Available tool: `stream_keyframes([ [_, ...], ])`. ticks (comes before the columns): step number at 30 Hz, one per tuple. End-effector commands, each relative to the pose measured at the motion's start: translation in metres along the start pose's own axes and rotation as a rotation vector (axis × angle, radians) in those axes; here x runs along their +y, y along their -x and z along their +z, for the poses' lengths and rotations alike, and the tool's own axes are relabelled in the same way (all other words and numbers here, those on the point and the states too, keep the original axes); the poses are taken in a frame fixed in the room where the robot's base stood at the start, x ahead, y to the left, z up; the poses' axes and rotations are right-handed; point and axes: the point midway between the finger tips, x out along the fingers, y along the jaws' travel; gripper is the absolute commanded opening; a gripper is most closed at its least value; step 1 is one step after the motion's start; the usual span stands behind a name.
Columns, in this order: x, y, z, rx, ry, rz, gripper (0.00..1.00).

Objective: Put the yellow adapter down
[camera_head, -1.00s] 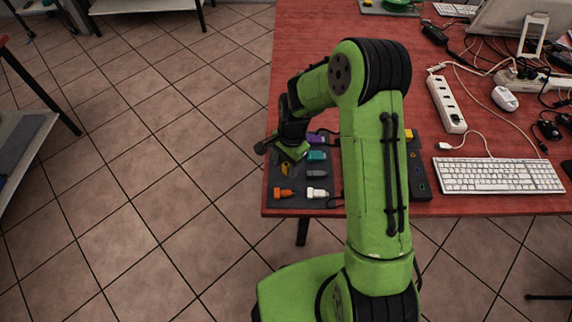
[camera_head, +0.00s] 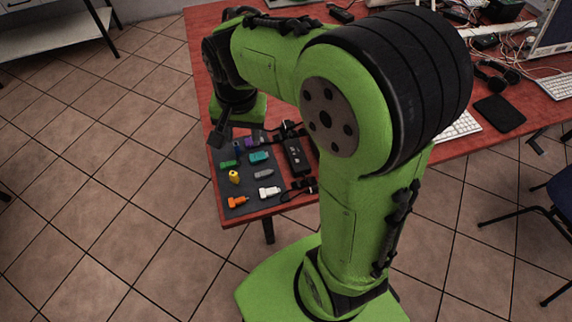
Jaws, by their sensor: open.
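The yellow adapter (camera_head: 234,177) lies on the dark mat (camera_head: 226,208) at the table's near left corner. It is between a green connector and an orange one. My gripper (camera_head: 219,133) is open, beyond the mat's far left part and apart from the yellow adapter. My own wrist partly hides the fingers, and I see nothing held in them.
On the mat are also green (camera_head: 229,164), orange (camera_head: 236,201), teal (camera_head: 259,157), grey (camera_head: 264,174) and white (camera_head: 269,192) connectors. A black power strip (camera_head: 296,157) lies to their right. My arm hides much of the red table (camera_head: 200,45). The table edge is close by on the left.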

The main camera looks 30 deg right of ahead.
Motion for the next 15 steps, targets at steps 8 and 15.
stream_keyframes([
  [8,0.079,0.079,0.084,0.269,0.442,-0.081,0.49],
  [15,0.103,0.081,0.114,0.354,0.606,-0.112,0.49],
])
